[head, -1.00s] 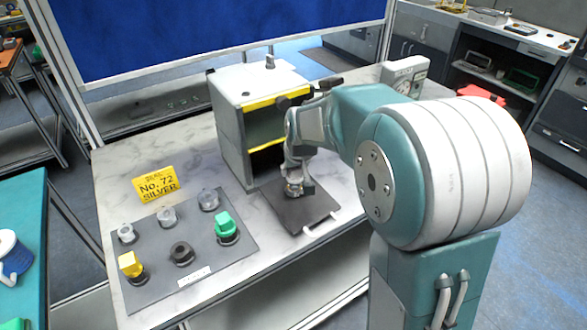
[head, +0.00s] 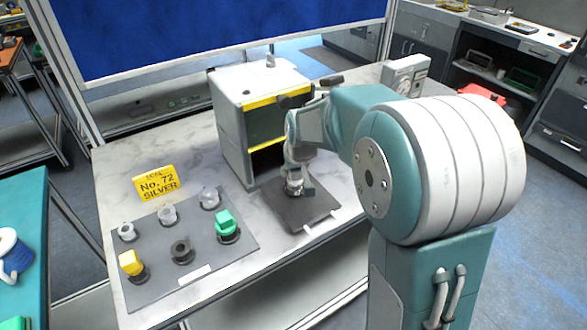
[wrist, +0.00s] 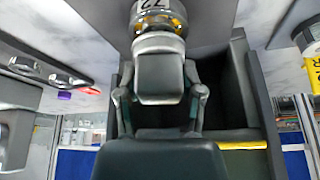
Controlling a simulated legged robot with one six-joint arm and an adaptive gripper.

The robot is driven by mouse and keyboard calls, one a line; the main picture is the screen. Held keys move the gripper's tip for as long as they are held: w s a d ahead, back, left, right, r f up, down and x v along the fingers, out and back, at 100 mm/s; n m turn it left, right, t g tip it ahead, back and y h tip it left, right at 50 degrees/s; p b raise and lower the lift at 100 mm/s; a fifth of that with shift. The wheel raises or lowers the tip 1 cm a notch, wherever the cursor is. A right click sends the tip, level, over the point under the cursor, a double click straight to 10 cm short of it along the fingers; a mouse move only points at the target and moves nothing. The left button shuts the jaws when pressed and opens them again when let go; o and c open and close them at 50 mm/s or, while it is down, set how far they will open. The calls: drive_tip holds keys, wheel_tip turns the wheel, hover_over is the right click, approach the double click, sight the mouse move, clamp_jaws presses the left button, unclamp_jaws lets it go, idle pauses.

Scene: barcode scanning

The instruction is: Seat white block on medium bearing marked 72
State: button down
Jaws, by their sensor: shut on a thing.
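My gripper (head: 297,188) points down over the dark mat (head: 310,212), in front of the open cabinet. In the wrist view my gripper (wrist: 160,60) is shut on a pale piece, which I take to be the white block (wrist: 160,42); the near finger covers much of it. Just beyond it is a bearing marked 72 (wrist: 150,10) with orange-yellow parts around its ring, cut by the top edge. The pale piece and the bearing look close together; I cannot tell whether they touch or are seated.
A grey board (head: 215,270) at left holds clear and dark pieces, a yellow block (head: 130,262) and a green block (head: 225,222). A yellow sign reading No. 72 SILVER (head: 157,185) stands behind it. The cabinet (head: 262,95) stands close behind my gripper.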

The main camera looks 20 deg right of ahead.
drive_tip(key=shift+f, duration=0.7)
idle(0.6)
drive_tip(key=shift+c, duration=0.8)
unclamp_jaws()
drive_tip(key=shift+o, duration=0.8)
drive_tip(key=shift+r, duration=0.1)
drive_tip(key=shift+r, duration=3.7)
